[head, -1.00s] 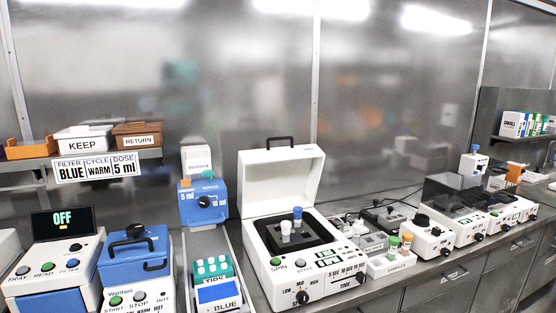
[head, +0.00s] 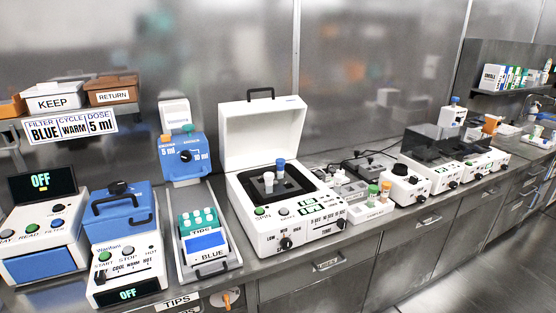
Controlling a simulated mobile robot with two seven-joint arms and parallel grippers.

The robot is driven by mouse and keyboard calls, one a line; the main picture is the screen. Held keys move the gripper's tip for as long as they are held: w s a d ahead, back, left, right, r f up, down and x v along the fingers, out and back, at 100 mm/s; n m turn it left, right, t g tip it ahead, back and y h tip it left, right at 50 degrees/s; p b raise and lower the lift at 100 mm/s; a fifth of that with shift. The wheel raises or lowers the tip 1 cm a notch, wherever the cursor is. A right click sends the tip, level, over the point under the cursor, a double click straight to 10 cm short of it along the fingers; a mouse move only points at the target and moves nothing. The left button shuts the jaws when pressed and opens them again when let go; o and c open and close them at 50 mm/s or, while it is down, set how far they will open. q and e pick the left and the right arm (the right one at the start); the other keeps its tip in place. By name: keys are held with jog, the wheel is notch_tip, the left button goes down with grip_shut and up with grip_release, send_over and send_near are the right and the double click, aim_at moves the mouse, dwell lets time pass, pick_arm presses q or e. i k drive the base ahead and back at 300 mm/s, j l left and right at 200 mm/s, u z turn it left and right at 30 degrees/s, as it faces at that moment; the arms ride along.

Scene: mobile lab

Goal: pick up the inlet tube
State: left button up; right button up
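No tube in view is labelled as the inlet tube, so I cannot tell which one it is. A blue-capped tube (head: 280,165) and a white-capped tube (head: 268,182) stand upright in the dark well of the open white centrifuge (head: 262,134). A green-capped tube (head: 373,191) and a tube with an orange-and-white top (head: 386,191) stand in the small white samples rack (head: 380,209) to its right. Neither of my grippers is in view.
A blue-lidded warmer (head: 123,216) and a reader showing OFF (head: 42,182) stand on the left. A tips tray (head: 206,256) and blue dispenser (head: 184,156) lie between warmer and centrifuge. More white machines (head: 432,172) line the counter rightward. Floor (head: 500,265) is clear at lower right.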

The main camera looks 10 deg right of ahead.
aim_at(280, 169)
jog(key=i+l, duration=0.15)
jog(key=l, duration=0.25)
jog(key=i+l, duration=0.15)
jog(key=l, duration=0.25)
jog(key=i+l, duration=0.2)
jog(key=l, duration=0.2)
jog(key=i+l, duration=0.15)
jog(key=l, duration=0.2)
jog(key=i+l, duration=0.15)
jog(key=l, duration=0.25)
jog(key=i+l, duration=0.15)
jog(key=l, duration=0.25)
jog(key=i+l, duration=0.2)
jog(key=l, duration=0.2)
jog(key=i+l+u, duration=0.1)
jog(key=l, duration=0.3)
